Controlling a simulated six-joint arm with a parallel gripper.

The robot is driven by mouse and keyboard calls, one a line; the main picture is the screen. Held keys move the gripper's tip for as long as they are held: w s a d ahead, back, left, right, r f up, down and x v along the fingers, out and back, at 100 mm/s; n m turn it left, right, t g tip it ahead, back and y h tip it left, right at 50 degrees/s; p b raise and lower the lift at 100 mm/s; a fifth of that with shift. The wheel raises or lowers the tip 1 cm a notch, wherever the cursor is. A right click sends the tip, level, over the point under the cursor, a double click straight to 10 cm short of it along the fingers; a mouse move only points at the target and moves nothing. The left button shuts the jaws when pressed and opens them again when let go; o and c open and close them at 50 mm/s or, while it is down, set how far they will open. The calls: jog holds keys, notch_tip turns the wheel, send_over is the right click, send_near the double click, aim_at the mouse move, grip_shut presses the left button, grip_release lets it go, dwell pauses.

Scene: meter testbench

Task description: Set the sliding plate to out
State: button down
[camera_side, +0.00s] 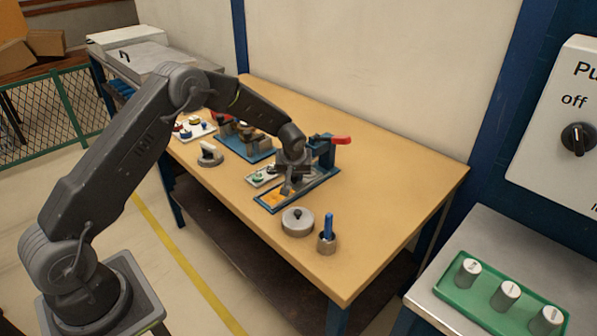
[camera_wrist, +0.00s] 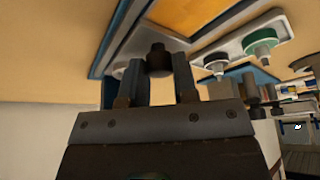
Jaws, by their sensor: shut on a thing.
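The sliding plate unit is a blue-edged frame (camera_side: 268,207) on the table with an orange panel (camera_side: 274,197) in it. It also shows at the top of the wrist view, with the orange panel (camera_wrist: 195,14) beside a grey part (camera_wrist: 140,45). My gripper (camera_side: 287,188) reaches down to this unit from above. In the wrist view my gripper (camera_wrist: 155,75) has its fingers on either side of a dark round knob (camera_wrist: 158,58) and is shut on it. The fingers hide the knob's lower part, and in the side view the gripper hides the knob.
A small panel with green and dark buttons (camera_side: 262,176) is close behind the unit. A red-handled lever (camera_side: 338,140) stands behind my gripper. A round grey lidded pot (camera_side: 297,221) and a cup with a blue handle (camera_side: 328,235) stand in front. The table's right side is clear.

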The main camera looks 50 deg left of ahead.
jog(key=s, duration=0.8)
jog(key=shift+s, duration=0.1)
jog(key=c, duration=0.9)
grip_release()
jog(key=shift+c, duration=0.2)
jog(key=shift+o, duration=0.2)
jog(key=shift+r, duration=0.2)
jog(key=v, duration=1.3)
jog(key=shift+r, duration=0.2)
jog(key=shift+d, duration=0.15)
